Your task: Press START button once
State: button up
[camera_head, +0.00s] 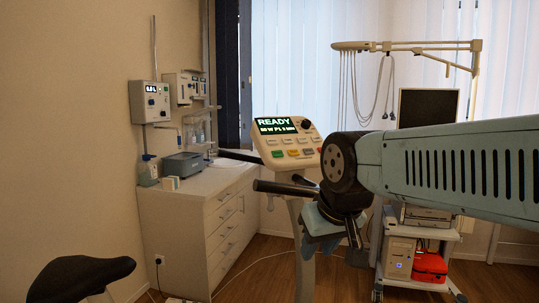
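The bike's control console (287,141) stands left of centre on a pale post. Its screen (277,126) reads READY in large letters, with a smaller line beneath. Below the screen are white keys and a lower row of coloured buttons, among them a green button (277,154), an orange one and a red one. Their labels are too small to read, so I cannot tell for sure which is START. My arm enters from the right, and its dark joint covers the area just right of the console. My gripper (335,235) seems to hang below that joint; its fingers are unclear.
Dark handlebars (285,188) stick out below the console, close to my arm. A black saddle (85,278) is at the lower left. A white drawer cabinet (205,225) stands against the left wall. A trolley (418,279) with a monitor and red bag stands behind my arm.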

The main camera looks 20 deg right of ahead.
grip_shut()
dwell(1.4)
